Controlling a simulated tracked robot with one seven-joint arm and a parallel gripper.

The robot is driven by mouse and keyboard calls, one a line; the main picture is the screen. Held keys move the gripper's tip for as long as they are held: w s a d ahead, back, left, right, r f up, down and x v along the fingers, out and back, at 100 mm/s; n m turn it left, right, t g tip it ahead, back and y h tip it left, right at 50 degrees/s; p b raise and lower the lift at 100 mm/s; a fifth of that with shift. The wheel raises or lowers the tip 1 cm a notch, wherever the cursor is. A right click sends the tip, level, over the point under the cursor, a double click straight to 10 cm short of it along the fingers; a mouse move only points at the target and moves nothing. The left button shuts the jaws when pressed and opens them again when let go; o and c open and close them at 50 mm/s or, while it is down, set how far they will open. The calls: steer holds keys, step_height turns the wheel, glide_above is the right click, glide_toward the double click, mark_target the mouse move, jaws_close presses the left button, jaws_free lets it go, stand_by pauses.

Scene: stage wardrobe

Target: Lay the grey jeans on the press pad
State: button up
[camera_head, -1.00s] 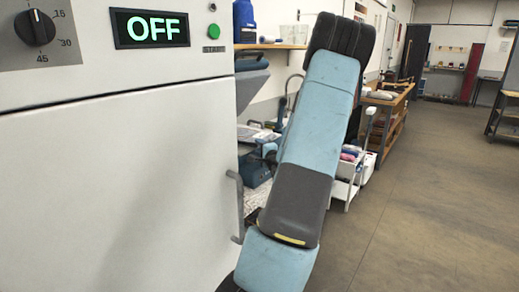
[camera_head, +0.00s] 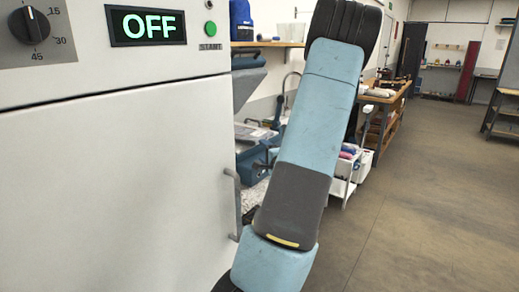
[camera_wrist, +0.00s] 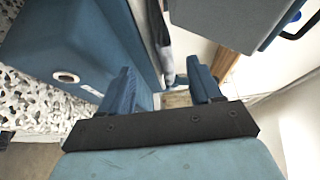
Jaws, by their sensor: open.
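In the head view a blue press (camera_head: 255,170) stands behind the white machine, partly hidden by it and by my arm. Its raised lid (camera_head: 248,82) is above a pale flat surface (camera_head: 252,132) that looks like the press pad. I cannot clearly make out the grey jeans; a narrow grey strip (camera_wrist: 163,45) in the wrist view could be cloth or the pad's edge. My gripper (camera_wrist: 162,76) is open in the wrist view, its two blue fingers apart with nothing visible held between them. The press's blue body (camera_wrist: 75,50) is to its left, a grey-blue panel (camera_wrist: 230,20) at upper right.
The white machine (camera_head: 110,190), with an OFF display (camera_head: 146,25) and a door handle (camera_head: 236,205), fills the left. A speckled surface (camera_wrist: 30,95) lies beside the press. A white cart (camera_head: 345,180) and wooden bench (camera_head: 385,105) stand behind my arm. Floor at right is clear.

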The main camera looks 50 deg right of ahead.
steer(key=v, duration=0.7)
stand_by(0.6)
